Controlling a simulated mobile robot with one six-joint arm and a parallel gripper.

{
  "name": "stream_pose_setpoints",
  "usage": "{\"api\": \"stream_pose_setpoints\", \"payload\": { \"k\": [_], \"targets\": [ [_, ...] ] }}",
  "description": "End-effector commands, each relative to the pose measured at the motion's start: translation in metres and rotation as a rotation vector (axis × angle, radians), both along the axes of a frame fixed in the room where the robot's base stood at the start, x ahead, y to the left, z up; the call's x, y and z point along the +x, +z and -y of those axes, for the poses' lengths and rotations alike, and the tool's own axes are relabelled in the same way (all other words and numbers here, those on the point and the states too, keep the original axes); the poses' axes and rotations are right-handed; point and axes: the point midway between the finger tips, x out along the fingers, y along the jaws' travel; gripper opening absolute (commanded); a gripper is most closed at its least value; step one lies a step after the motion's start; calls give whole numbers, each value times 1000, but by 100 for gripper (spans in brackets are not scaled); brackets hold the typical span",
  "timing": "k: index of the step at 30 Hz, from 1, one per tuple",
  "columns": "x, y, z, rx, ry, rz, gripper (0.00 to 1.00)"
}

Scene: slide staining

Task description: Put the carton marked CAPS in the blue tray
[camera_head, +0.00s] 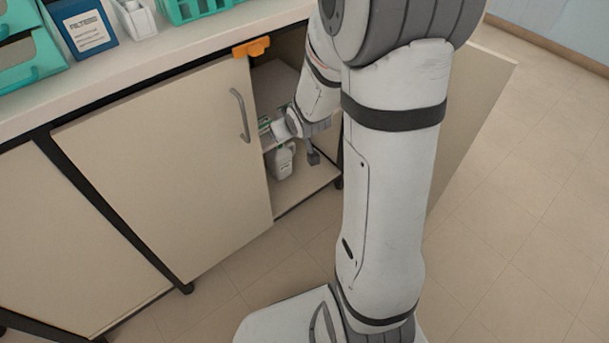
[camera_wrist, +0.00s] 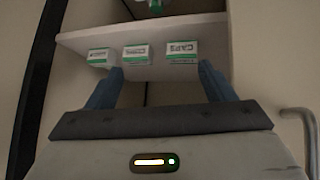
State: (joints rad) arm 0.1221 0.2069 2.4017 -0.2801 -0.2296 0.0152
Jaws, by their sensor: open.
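The carton marked CAPS (camera_wrist: 182,51) is white with a green band. It stands on a cabinet shelf (camera_wrist: 215,32), at the right end of a row of cartons in the wrist view, which appears upside down. My gripper (camera_wrist: 160,67) is open and empty. Its two blue fingers point toward the row, with the CAPS carton between them in the picture but nearer the right finger. It appears apart from the carton. In the head view my arm reaches into the open cabinet and hides most of the shelf. I cannot identify a blue tray in either view.
Two similar cartons stand beside it, a middle one (camera_wrist: 137,54) and a left one (camera_wrist: 98,56). A white bottle (camera_head: 282,160) stands below the shelf. The cabinet door handle (camera_head: 240,115) is close by. A dark blue FILTERS box (camera_head: 83,28) and teal racks (camera_head: 185,10) are on the counter.

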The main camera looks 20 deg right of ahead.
Motion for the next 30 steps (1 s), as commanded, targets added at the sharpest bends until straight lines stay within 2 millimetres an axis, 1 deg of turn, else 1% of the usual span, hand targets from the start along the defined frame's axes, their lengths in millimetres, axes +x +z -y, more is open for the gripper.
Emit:
{"api": "stream_pose_setpoints", "payload": {
  "k": [1, 5, 6, 8, 9, 12, 15, 18, 19, 21, 24, 30],
  "targets": [
    [-17, 13, -3, -4, -22, -48, 76],
    [-71, 35, -9, -3, -85, -219, 76],
    [-90, 41, -12, 4, -102, -272, 76],
    [-117, 50, -19, 18, -120, -348, 76],
    [-136, 56, -23, 28, -129, -398, 76],
    [-177, 67, -34, 55, -142, -507, 76],
    [-207, 76, -42, 75, -146, -585, 76],
    [-225, 80, -46, 88, -147, -634, 76],
    [-228, 80, -46, 90, -146, -641, 76],
    [-231, 81, -46, 93, -147, -651, 76],
    [-231, 81, -46, 94, -148, -654, 76],
    [-231, 81, -46, 92, -147, -653, 59]
  ]
}}
